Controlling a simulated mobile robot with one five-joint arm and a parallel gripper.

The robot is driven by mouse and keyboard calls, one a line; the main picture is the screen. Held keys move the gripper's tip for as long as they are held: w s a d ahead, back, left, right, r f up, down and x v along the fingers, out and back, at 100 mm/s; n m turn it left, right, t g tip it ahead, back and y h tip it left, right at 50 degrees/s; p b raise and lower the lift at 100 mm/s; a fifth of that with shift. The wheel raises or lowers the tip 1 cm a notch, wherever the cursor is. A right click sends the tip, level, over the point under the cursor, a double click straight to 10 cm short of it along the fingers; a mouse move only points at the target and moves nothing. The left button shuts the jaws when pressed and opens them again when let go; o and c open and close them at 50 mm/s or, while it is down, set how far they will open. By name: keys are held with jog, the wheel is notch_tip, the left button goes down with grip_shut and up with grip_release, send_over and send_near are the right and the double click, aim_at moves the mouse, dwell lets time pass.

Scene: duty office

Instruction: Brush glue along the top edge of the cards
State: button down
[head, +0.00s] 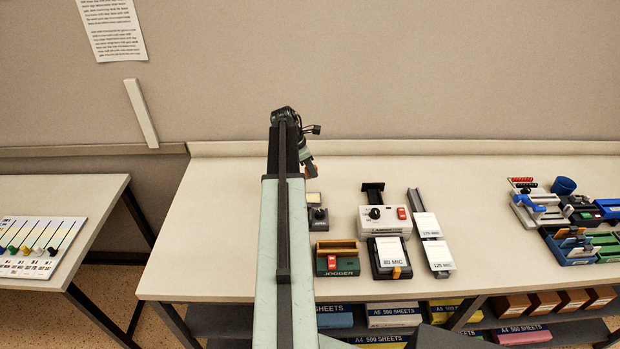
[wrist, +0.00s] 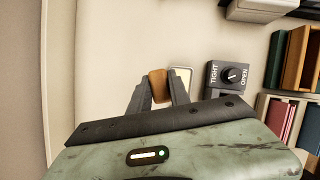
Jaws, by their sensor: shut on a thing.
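My gripper (wrist: 160,88) is shut on a brown, wood-coloured piece (wrist: 158,82), apparently the glue brush; no bristles can be made out. In the head view my gripper (head: 308,172) is above the far part of the table, just behind a small dark clamp (head: 318,218). The clamp's knob plate (wrist: 228,76), marked TIGHT and OPEN, shows in the wrist view to the right of the fingers. A pale rectangular piece (wrist: 186,76), perhaps the cards, lies between the fingers and this plate, partly hidden by the right finger. I cannot tell whether the brush touches it.
A green jogger box (head: 337,262), a white device with a red switch (head: 386,219), a black 82 MIC tray (head: 390,258) and a pouch rack (head: 431,228) stand to the right. Table left of my arm is clear.

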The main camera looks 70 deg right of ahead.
jog(key=a, duration=0.1)
jog(key=s+a+n, duration=0.1)
jog(key=a, duration=0.1)
jog(key=shift+s+a+f+n, duration=0.1)
jog(key=shift+s+f+n, duration=0.05)
jog(key=shift+f+n, duration=0.2)
jog(key=shift+h, duration=0.3)
notch_tip(320, 180, down, 6)
jog(key=b, duration=0.6)
jog(key=shift+f+b, duration=0.45)
jog(key=shift+b, duration=0.2)
dwell(1.0)
jog(key=shift+r, duration=0.1)
notch_tip(320, 180, up, 7)
jog(key=p, duration=0.7)
